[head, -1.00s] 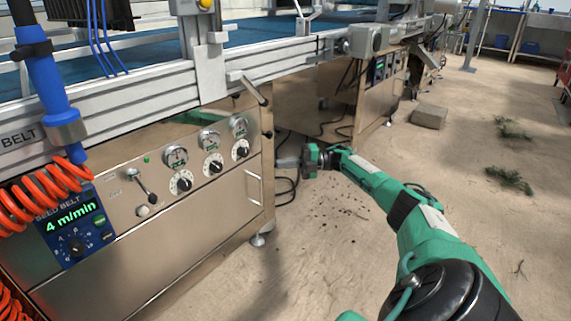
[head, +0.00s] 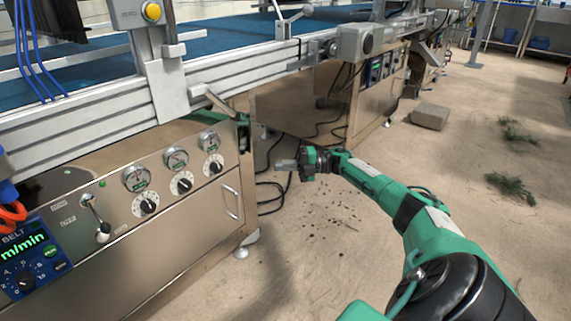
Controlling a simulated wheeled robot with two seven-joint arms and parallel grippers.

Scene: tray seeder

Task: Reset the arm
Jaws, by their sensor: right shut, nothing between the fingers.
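My right gripper (head: 286,165) is in the middle of the head view, at the end of my green arm reaching in from the lower right. It is shut and empty, held in the air to the right of the seeder's steel cabinet (head: 165,240). The gripper is apart from the panel. The panel has a small lever switch (head: 95,214), several round gauges and black knobs, and a blue belt-speed display (head: 33,256) reading "m/min". My left gripper is not in the view.
The aluminium conveyor frame (head: 110,128) with a blue belt (head: 85,78) runs above the cabinet. A bent handle (head: 224,105) sticks out near the cabinet's corner. Dark hoses lie on the floor behind my gripper. A concrete block (head: 430,116) rests farther back. Floor at right is mostly clear.

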